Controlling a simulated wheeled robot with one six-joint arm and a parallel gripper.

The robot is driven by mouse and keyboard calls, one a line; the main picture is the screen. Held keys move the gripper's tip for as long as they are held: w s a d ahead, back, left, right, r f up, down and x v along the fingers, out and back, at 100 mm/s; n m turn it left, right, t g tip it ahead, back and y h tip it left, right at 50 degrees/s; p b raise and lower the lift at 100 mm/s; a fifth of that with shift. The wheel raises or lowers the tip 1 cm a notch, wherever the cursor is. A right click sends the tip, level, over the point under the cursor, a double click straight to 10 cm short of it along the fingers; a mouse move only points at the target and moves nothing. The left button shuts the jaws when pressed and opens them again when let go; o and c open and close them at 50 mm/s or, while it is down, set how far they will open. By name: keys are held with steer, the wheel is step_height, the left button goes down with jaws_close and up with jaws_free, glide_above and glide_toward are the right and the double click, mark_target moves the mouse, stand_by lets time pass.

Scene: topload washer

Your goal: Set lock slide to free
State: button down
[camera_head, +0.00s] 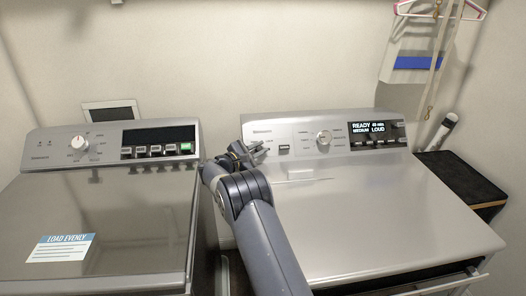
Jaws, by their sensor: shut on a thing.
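My gripper (258,149) is at the left end of the control panel (300,122) of the right machine. Its fingers are shut on a small part there, which appears to be the lock slide. The fingers and wrist hide most of that part, so its position cannot be read. To the right of the fingertips, the panel has a small dark rectangle (284,149) and a round knob (323,137). The lit display (376,128) reads READY, MEDIUM and LOUD.
The left machine (110,225) has a knob (79,142), a row of buttons and a LOAD EVENLY label (60,248). A narrow gap separates the machines. A dark-topped stand (458,178) is at the right. The right machine's top (385,205) is clear apart from my arm.

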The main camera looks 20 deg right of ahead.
steer(key=shift+a, duration=0.15)
steer(key=c, duration=1.4)
jaws_free()
steer(key=shift+a, duration=0.15)
steer(key=b+v, duration=0.2)
steer(key=v, duration=0.8)
steer(key=shift+s+a, duration=0.1)
steer(key=shift+a, duration=0.2)
steer(key=p+x, duration=0.1)
steer(key=x, duration=0.3)
steer(key=p+x, duration=0.1)
steer(key=x, duration=0.3)
steer(key=s+p+x, duration=0.1)
steer(key=x, duration=0.3)
steer(key=shift+w+d+r, duration=0.1)
steer(key=shift+d+r, duration=0.05)
steer(key=shift+d, duration=0.25)
steer(key=shift+d+p, duration=0.3)
steer(key=shift+d, duration=0.3)
